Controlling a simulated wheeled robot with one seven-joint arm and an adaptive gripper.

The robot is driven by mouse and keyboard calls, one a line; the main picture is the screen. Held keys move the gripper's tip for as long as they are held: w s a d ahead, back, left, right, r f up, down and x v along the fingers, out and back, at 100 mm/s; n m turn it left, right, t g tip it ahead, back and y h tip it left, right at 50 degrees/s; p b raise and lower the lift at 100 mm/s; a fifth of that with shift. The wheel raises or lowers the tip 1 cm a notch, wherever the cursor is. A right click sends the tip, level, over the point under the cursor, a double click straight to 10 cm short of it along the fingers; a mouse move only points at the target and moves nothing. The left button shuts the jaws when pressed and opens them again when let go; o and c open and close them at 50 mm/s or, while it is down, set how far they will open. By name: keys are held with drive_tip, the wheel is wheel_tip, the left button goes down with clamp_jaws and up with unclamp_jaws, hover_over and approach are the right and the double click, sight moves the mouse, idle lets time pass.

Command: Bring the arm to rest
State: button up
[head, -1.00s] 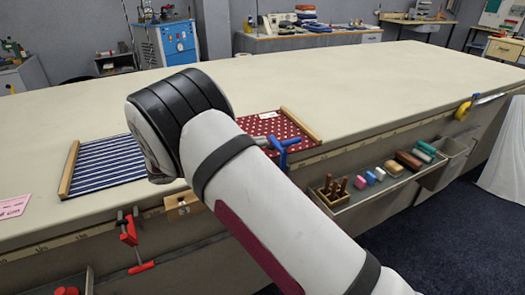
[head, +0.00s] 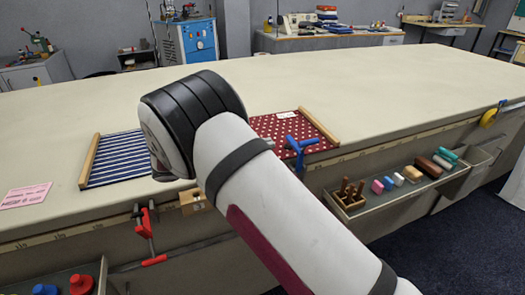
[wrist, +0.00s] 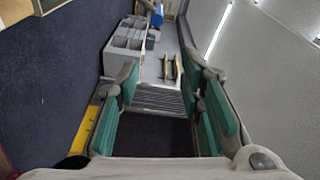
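My arm rises from the lower right of the head view, bent at a black-banded joint in front of the table. My gripper is out of sight in the head view. In the wrist view my gripper (wrist: 165,90) shows two fingers with teal pads, spread well apart with nothing between them. Beyond the fingers the wrist view shows a dark floor, a grey surface and pale furniture, away from the fingers.
The long cloth table (head: 380,85) bears a blue striped cloth (head: 118,160), a red dotted cloth (head: 275,127) and a pink card (head: 25,196). A red clamp (head: 147,232) and a side tray with a wooden block (head: 349,198) hang along its front edge. Its far top is clear.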

drive_tip(key=s+d+r+m+g+y+p, duration=0.35)
drive_tip(key=s+d+r+m+y, duration=0.65)
drive_tip(key=s+d+r+m, duration=0.55)
drive_tip(key=s+r+m+t+y+p, duration=0.1)
drive_tip(key=s+m+t+y, duration=0.4)
drive_tip(key=s+m, duration=1.4)
drive_tip(key=m+y+p, duration=0.1)
drive_tip(key=m+y, duration=0.2)
drive_tip(key=m, duration=0.2)
drive_tip(key=shift+a+p, duration=0.15)
drive_tip(key=shift+p, duration=0.15)
